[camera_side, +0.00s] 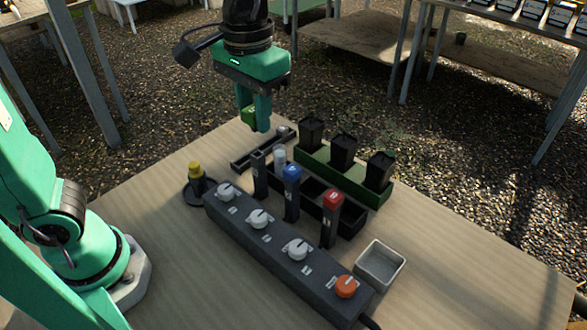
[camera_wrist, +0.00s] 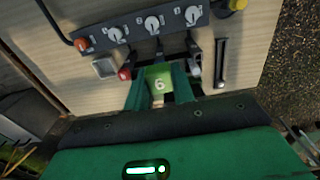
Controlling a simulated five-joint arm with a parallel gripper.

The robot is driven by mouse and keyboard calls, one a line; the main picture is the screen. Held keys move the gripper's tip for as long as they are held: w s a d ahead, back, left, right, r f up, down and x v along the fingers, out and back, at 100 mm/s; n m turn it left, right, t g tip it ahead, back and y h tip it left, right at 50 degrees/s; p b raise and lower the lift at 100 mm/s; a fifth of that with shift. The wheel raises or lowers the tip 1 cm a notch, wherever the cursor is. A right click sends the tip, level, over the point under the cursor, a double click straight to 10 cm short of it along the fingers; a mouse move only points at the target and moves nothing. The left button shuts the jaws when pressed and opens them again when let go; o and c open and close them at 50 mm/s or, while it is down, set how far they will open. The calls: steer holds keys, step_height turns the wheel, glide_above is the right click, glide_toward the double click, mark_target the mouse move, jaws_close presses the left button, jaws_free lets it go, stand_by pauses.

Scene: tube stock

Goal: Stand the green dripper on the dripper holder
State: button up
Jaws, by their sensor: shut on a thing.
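The green dripper (camera_wrist: 158,82) is between the fingers of my gripper (camera_wrist: 158,92) in the wrist view, with a white figure like a 6 on its face. In the side view a bit of the green dripper (camera_side: 247,115) shows beside my gripper (camera_side: 261,122), which is shut on it and held up above the far end of the table. A black rack (camera_side: 318,192) holds upright pieces: one blue-topped (camera_side: 291,185), one red-topped (camera_side: 332,205), one pale-topped (camera_side: 279,157). A dark post (camera_side: 259,172) stands beside them. I cannot tell which part is the dripper holder.
A grey control box (camera_side: 262,238) with several knobs lies in front of the rack. A yellow-topped piece (camera_side: 196,178) stands on a round black base. A green trough (camera_side: 376,194) holds black pots. A narrow black tray (camera_side: 250,153) and an open metal tray (camera_side: 379,265) flank the rack.

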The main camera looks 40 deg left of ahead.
steer(key=w+a, duration=0.6)
steer(key=a, duration=0.4)
steer(key=w+a, duration=0.7)
steer(key=a, duration=0.3)
steer(key=f, duration=2.1)
steer(key=shift+s+d+f, duration=0.2)
steer(key=shift+d+f, duration=0.05)
steer(key=shift+f, duration=0.1)
steer(key=shift+f, duration=0.4)
steer(key=shift+f, duration=2.1)
steer(key=shift+f, duration=0.3)
